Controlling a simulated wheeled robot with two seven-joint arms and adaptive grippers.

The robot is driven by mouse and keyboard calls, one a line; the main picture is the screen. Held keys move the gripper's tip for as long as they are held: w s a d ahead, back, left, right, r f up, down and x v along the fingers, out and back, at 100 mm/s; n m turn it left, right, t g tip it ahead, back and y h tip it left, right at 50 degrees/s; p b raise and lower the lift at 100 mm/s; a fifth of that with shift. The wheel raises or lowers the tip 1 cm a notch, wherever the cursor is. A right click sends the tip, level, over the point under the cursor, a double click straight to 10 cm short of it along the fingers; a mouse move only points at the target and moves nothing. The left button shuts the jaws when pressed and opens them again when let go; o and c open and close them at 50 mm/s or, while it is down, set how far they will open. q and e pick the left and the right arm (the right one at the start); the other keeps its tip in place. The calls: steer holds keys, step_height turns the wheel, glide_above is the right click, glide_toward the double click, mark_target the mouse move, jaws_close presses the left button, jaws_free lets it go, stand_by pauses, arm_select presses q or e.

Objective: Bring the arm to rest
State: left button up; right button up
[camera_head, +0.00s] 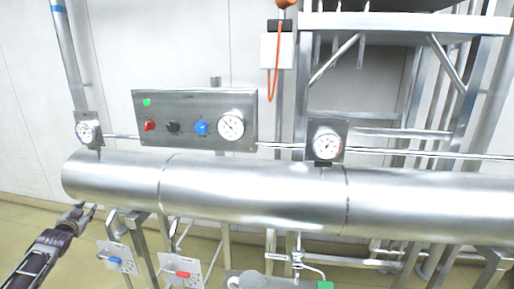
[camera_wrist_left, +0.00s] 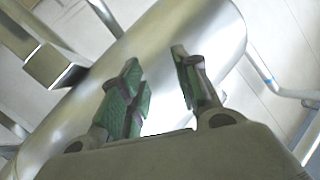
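My left gripper (camera_head: 86,212) is at the lower left in the head view, just below the left end of the large steel cylinder (camera_head: 255,192). In the left wrist view its two green-padded fingers (camera_wrist_left: 158,95) stand apart with nothing between them. The steel cylinder (camera_wrist_left: 160,60) shows behind the fingers, and I cannot tell how close it is. My right gripper is in neither view.
A control panel (camera_head: 194,118) with knobs and a gauge stands above the cylinder. Round gauges (camera_head: 326,146) sit on the pipework. Below hang plates with a blue handle (camera_head: 115,259) and a red handle (camera_head: 184,274). The floor (camera_head: 28,228) at far left is clear.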

arm_select(q)
steer(key=s+d+f+g, duration=0.15)
steer(key=s+f, duration=0.25)
steer(key=f, duration=0.9)
steer(key=s+d+f+g, duration=0.15)
steer(key=s+f, duration=0.25)
steer(key=f, duration=1)
steer(key=s+d+f+g+h, duration=0.1)
steer(key=s+d+f+g, duration=0.15)
steer(key=s+f, duration=0.4)
steer(key=s+d+f+m+g+h, duration=0.1)
steer(key=s+d+f, duration=0.3)
steer(key=f, duration=0.5)
steer(key=s+d+f+g, duration=0.1)
steer(key=s+d+f, duration=0.2)
steer(key=s+f, duration=0.35)
steer(key=s+d+f+g+h, duration=0.2)
steer(key=s+d+f+g, duration=0.2)
steer(key=s+d+f, duration=1.2)
steer(key=s+d+f+g+h, duration=0.1)
steer(key=s+d+f, duration=0.1)
steer(key=s+d, duration=0.7)
steer(key=s+d+f+g+h, duration=0.1)
steer(key=s+d+f, duration=0.2)
steer(key=s+d, duration=0.7)
steer(key=shift+d+h, duration=0.3)
steer(key=shift+d, duration=0.05)
